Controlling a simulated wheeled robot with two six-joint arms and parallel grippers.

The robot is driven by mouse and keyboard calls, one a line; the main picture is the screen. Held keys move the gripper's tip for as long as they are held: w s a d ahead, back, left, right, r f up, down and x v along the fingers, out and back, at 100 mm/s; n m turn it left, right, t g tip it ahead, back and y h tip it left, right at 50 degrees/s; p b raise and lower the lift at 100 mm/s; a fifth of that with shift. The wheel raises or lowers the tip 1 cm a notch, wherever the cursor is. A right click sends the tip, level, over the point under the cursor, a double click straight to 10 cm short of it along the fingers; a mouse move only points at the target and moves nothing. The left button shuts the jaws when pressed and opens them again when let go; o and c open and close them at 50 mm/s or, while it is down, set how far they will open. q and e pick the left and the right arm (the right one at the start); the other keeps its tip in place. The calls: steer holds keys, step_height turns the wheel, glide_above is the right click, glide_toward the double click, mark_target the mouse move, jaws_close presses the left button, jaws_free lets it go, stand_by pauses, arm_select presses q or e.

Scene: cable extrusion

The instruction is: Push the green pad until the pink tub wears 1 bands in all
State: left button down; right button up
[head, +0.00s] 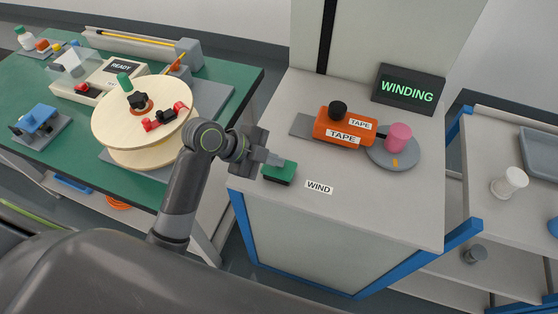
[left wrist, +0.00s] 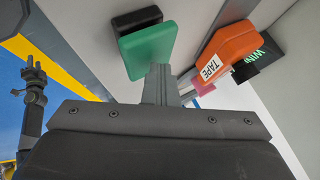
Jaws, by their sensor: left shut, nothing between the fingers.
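The green pad (head: 279,172) sits on a dark base near the front left of the grey cabinet top, beside a WIND label (head: 319,187). My left gripper (head: 274,160) is shut and empty, its fingertips right at the pad's upper edge; I cannot tell whether they touch it. In the left wrist view the shut fingers (left wrist: 160,80) overlap the edge of the green pad (left wrist: 148,50). The pink tub (head: 398,137) stands upright on a grey disc (head: 385,160) with an orange mark. I make out no band on it.
An orange TAPE unit (head: 343,130) with a black knob stands beside the tub. A dark sign (head: 408,91) behind reads WINDING. A green table (head: 230,84) with a wooden reel (head: 120,125) is left. What looks like my right gripper (left wrist: 33,75) shows small in the left wrist view.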

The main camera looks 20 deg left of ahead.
arm_select(q)
steer(key=shift+f, duration=0.25)
steer(key=shift+r, duration=0.1)
steer(key=shift+r+p, duration=1.55)
steer(key=shift+r, duration=0.2)
step_height(320, 180, up, 5)
steer(key=p, duration=0.4)
